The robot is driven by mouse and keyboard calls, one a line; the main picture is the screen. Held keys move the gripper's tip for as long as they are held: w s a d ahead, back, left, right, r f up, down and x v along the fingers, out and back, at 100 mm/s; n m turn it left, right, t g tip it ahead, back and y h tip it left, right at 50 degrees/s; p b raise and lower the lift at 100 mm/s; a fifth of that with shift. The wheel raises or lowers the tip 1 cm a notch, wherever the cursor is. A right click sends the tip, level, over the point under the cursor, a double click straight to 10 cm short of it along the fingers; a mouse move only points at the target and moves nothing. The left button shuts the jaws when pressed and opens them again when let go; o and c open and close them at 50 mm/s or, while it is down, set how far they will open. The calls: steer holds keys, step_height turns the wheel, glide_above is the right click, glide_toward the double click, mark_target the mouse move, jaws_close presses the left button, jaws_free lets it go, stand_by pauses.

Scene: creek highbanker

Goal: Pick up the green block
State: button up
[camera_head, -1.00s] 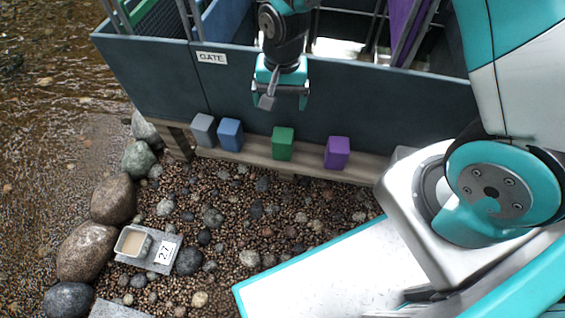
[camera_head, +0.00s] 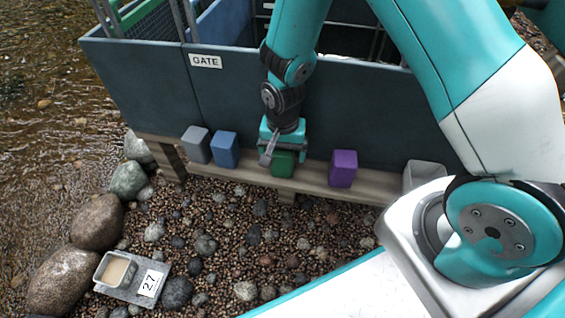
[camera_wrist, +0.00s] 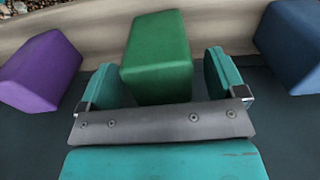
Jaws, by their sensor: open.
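The green block (camera_head: 283,164) stands on the wooden ledge in front of the dark wall, partly hidden by my gripper (camera_head: 284,156) in the head view. In the wrist view the green block (camera_wrist: 157,56) stands between the two teal fingers of my gripper (camera_wrist: 163,82). The fingers are open, with a visible gap on the right side and a smaller one on the left. I cannot tell how far the fingertips reach down its sides.
On the ledge (camera_head: 315,184), a purple block (camera_head: 343,169) stands right of the green one. The wall (camera_head: 235,108) rises behind.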

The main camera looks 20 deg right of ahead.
steer(key=c, duration=1.1)
steer(key=shift+r, duration=0.1)
